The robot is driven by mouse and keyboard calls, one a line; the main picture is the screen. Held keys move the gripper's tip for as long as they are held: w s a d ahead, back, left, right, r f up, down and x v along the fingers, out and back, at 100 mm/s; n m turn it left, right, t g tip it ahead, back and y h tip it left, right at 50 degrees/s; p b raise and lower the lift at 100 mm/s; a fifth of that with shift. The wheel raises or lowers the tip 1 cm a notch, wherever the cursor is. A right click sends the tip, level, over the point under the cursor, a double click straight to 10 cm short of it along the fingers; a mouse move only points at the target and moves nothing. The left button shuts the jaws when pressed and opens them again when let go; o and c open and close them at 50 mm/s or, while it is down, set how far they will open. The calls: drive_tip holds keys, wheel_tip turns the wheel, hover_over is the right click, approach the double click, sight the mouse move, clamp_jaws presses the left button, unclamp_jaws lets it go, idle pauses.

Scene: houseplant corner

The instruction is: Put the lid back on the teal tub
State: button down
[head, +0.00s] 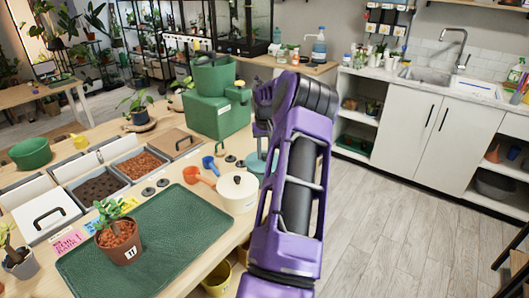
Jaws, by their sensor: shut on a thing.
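My gripper (262,145) points down beside the right edge of the wooden table, partly hidden by my purple arm. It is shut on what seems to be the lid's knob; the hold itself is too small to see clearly. A teal round shape (254,167) shows right under the gripper, just behind the cream tub. My arm covers its right side, so I cannot tell tub from lid there, or whether they touch.
A cream lidded tub (236,193) stands close in front of the teal shape. Orange (198,177) and blue (210,165) scoops lie to its left. A green box (216,117) stands behind. A potted plant (119,243) stands on the green mat (185,225).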

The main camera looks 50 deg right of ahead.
idle(0.3)
drive_tip(key=shift+c, duration=0.5)
unclamp_jaws()
drive_tip(key=shift+r, duration=0.1)
drive_tip(key=shift+r+p, duration=0.3)
drive_tip(key=shift+r, duration=3.1)
clamp_jaws()
